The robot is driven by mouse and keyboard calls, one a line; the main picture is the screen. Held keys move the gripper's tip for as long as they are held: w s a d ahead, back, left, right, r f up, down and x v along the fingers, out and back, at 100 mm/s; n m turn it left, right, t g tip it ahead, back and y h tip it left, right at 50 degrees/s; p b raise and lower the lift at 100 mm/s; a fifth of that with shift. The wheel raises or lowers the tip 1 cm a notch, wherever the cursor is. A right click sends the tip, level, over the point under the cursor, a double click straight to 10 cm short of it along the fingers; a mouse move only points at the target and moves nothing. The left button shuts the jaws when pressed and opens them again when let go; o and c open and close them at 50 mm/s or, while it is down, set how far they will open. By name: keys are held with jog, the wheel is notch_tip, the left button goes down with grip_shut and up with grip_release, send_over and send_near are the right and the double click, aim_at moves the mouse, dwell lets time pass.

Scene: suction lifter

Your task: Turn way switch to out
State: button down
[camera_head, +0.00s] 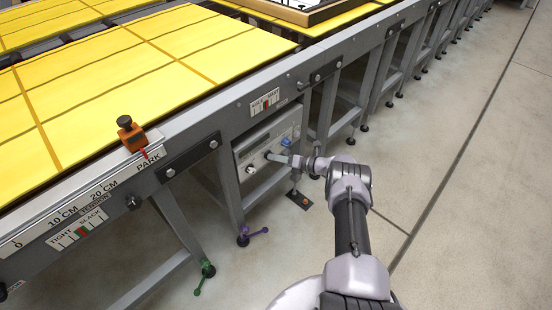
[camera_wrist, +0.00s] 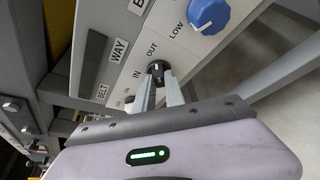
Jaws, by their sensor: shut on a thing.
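The way switch (camera_wrist: 157,67) is a small black knob on a light grey control panel (camera_wrist: 178,45), near the labels IN and OUT, with the WAY label above left of it. My gripper (camera_wrist: 160,82) is shut on the switch, with one finger on each side of it. The fingers cover part of the knob, so I cannot tell clearly which label it points to. In the head view my gripper (camera_head: 273,156) reaches from the right to the panel (camera_head: 247,158) under the conveyor edge, and the switch is too small to make out.
A blue knob (camera_wrist: 208,14) with a LOW label sits close to the switch. A grey frame leg (camera_head: 229,185) stands left of the panel. Open floor (camera_head: 470,210) lies to the right.

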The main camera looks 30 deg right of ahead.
jog(key=c, duration=1.4)
grip_release()
jog(key=p+v, duration=0.5)
jog(key=v, duration=1.2)
jog(key=shift+s, duration=0.25)
